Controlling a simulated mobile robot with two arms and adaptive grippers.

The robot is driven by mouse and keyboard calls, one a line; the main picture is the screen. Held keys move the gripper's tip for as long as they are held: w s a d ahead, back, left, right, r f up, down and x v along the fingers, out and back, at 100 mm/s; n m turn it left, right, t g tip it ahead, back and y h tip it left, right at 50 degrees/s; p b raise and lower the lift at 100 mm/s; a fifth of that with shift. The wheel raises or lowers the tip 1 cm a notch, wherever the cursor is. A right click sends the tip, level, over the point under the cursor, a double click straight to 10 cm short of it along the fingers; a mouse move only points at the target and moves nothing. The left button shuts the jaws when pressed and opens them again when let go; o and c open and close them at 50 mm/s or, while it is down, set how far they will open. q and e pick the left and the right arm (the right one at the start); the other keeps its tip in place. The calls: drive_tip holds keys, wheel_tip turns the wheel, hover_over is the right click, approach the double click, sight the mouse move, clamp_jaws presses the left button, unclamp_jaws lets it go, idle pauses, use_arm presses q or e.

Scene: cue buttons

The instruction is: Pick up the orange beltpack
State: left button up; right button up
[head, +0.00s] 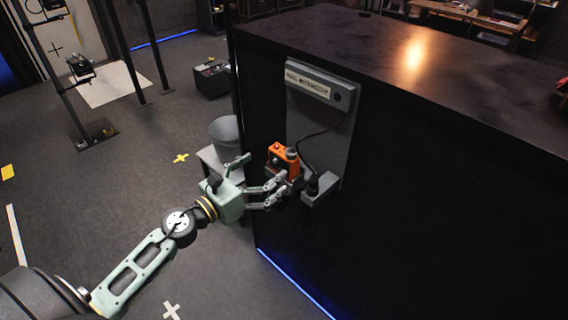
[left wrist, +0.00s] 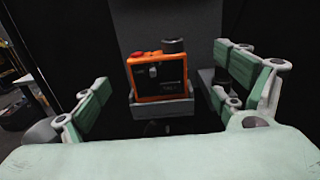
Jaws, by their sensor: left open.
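The orange beltpack (head: 284,158) sits upright in a small grey holder on a grey panel fixed to the dark counter's side. In the left wrist view the beltpack (left wrist: 158,77) has a black face, an orange rim, a red button and a dark knob on top. The grey holder (left wrist: 163,108) covers its lower edge. My left gripper (head: 279,190) is at the beltpack, and in the left wrist view its open fingers (left wrist: 168,88) stand on either side, with visible gaps between them and the beltpack. My right gripper is not in view.
The grey panel (head: 335,130) carries a labelled box (head: 318,86) and a black cable (head: 302,150) running to a second bracket (head: 322,188) right of the beltpack. A grey bucket (head: 224,135) stands behind my gripper. The dark counter (head: 420,200) fills the right. Floor at left is mostly clear.

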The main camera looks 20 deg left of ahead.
sight(279, 158)
use_arm(q)
drive_tip(key=p+x, duration=0.2)
drive_tip(key=x, duration=0.4)
drive_tip(key=shift+w+a, duration=0.15)
drive_tip(key=shift+w+f, duration=0.2)
drive_tip(key=shift+c, duration=0.5)
drive_tip(key=c, duration=1.3)
drive_tip(key=shift+r, duration=0.1)
drive_tip(key=shift+c, duration=0.4)
